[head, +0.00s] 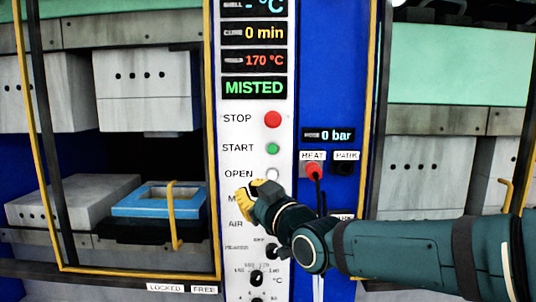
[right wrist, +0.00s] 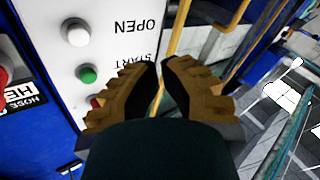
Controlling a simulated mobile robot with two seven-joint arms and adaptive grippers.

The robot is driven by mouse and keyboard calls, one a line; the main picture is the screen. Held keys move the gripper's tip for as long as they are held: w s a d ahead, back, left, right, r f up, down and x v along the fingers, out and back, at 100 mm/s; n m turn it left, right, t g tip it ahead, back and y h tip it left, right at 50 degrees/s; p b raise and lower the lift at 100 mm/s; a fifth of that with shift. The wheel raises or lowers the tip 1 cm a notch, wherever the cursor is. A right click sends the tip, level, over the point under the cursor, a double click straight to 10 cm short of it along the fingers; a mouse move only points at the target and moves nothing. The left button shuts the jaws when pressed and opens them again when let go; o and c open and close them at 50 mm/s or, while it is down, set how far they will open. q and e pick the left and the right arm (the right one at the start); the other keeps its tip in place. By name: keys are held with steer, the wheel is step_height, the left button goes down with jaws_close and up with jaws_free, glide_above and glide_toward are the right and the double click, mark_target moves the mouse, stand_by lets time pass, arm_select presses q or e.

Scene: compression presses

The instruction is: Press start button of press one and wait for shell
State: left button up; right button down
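The press control panel (head: 232,150) stands upright in the middle of the head view. Its green START button (head: 272,148) sits below the red STOP button (head: 272,119) and above the white OPEN button (head: 272,174). My right gripper (head: 243,203) is in front of the panel, below and left of START, and covers part of the lower labels. In the right wrist view the fingers (right wrist: 160,70) are nearly together and hold nothing; the green START button (right wrist: 87,74) is left of them, apart from the tips. The display (head: 254,87) reads MISTED. My left gripper is not in view.
The left press stands open, with a blue frame (head: 158,201) on its lower part. Yellow guard bars (head: 215,150) border the panel's left side. A red HEAT knob (head: 312,170) with a dark cable is right of the panel. Another press (head: 440,165) stands at the right.

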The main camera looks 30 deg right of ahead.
mark_target(273, 149)
steer(key=s+d+r+n+t, duration=0.1)
steer(key=s+r, duration=0.3)
steer(key=r, duration=0.3)
steer(key=shift+t, duration=0.4)
steer(key=shift+w, duration=0.1)
steer(key=shift+w+d+f+p, duration=0.1)
steer(key=shift+w+d+p, duration=0.3)
steer(key=shift+w+d, duration=0.6)
steer(key=shift+w+d+r+p, duration=0.1)
steer(key=shift+w+d+p, duration=0.35)
steer(key=shift+w, duration=1.05)
steer(key=shift+w+d+f+p, duration=0.1)
steer(key=shift+w+d+p, duration=0.2)
steer(key=shift+w+d, duration=0.75)
steer(key=shift+w+a, duration=0.2)
steer(key=shift+w, duration=0.1)
